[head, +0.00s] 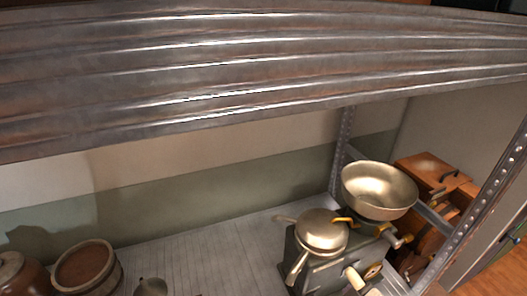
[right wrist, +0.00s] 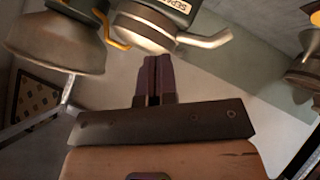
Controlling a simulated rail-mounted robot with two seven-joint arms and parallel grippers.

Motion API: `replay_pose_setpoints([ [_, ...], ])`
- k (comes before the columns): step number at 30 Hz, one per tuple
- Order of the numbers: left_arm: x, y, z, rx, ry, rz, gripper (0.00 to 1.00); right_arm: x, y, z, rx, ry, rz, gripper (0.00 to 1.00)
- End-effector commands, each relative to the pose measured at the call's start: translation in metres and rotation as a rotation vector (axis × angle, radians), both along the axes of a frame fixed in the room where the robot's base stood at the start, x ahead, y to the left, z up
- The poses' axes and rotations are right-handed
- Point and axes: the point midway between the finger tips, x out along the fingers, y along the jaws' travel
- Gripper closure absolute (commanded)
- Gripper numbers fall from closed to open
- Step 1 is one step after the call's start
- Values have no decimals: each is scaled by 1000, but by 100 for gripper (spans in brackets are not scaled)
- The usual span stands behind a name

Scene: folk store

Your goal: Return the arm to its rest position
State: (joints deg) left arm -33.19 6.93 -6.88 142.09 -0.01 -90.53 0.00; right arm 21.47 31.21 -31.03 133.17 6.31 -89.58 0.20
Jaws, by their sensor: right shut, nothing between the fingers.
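My right gripper (right wrist: 152,78) shows in the right wrist view, its two dark fingers together and empty. The fingers point toward a dark metal separator (right wrist: 172,10) with a pale spout and a wide metal bowl (right wrist: 55,40), which show at the top of that view. I cannot tell whether the fingertips touch the separator. In the head view the separator (head: 320,270) stands on the shelf at the lower right, with the bowl (head: 379,188) on top. I cannot make out the right gripper clearly in the head view. My left gripper is not in view.
A ridged metal shelf (head: 250,70) spans the top of the head view. Perforated posts (head: 344,140) stand at the right. A wooden tub (head: 87,268) and a brown pot (head: 20,275) sit at the lower left. The lower shelf (head: 200,265) between them and the separator is mostly clear.

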Motion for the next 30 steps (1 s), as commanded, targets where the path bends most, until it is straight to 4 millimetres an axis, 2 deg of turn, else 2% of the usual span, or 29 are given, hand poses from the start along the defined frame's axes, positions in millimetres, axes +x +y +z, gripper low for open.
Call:
replay_pose_setpoints([
  [5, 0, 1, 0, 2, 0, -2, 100, -41, -11, -24, 151, 38, -133, 100],
  [8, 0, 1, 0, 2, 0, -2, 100, -71, -20, -49, 228, 99, -217, 100],
  [14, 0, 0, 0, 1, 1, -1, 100, -139, -32, -114, 328, 291, -362, 100],
  [18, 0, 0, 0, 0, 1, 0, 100, -183, -31, -150, 352, 418, -422, 100],
  [21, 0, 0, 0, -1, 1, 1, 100, -213, -25, -169, 360, 498, -443, 100],
  [26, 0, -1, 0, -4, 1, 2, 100, -259, -22, -193, 347, 613, -467, 100],
  [27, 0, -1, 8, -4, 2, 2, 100, -264, -22, -188, 343, 625, -469, 100],
  [28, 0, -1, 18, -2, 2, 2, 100, -261, -22, -175, 345, 617, -468, 100],
  [30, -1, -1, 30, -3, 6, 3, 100, -260, -22, -162, 345, 615, -467, 100],
])
